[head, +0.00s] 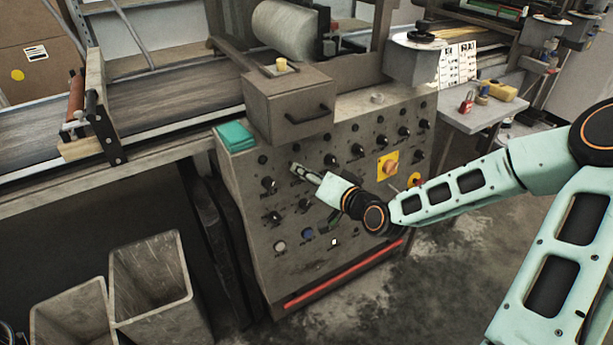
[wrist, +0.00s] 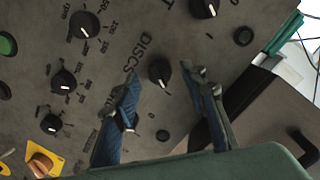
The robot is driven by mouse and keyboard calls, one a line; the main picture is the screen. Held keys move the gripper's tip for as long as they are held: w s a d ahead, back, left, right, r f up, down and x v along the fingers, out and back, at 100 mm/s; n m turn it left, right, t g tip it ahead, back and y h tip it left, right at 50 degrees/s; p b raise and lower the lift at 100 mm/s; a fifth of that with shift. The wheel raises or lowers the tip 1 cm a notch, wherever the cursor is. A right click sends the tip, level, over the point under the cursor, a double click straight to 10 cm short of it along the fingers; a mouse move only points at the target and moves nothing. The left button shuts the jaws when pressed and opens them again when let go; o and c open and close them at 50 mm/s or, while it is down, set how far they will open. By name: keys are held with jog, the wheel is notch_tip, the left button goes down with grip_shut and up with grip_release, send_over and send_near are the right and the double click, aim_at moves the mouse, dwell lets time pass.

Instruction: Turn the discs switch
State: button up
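The control panel (head: 345,240) is a grey-brown slanted face with rows of black knobs. In the wrist view a black knob with a white pointer mark (wrist: 159,72) sits beside the printed word DISCS (wrist: 138,58). My gripper (wrist: 163,80) is open, with one dark finger on each side of this knob and gaps visible between. I cannot tell how far the fingertips are from the panel. In the head view my gripper (head: 300,170) is at the upper left of the panel, and the knob between its fingers is not clearly visible.
Other knobs (wrist: 84,25) and (wrist: 63,81) lie close by on the panel. A box with a handle (head: 290,105) and a teal stack (head: 235,136) stand above it. A rotary switch on a yellow plate (head: 388,165) is to the right. Bins (head: 155,280) stand lower left.

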jog(key=shift+w+a+f, duration=0.15)
jog(key=shift+w+a, duration=0.15)
jog(key=shift+w, duration=0.1)
grip_shut()
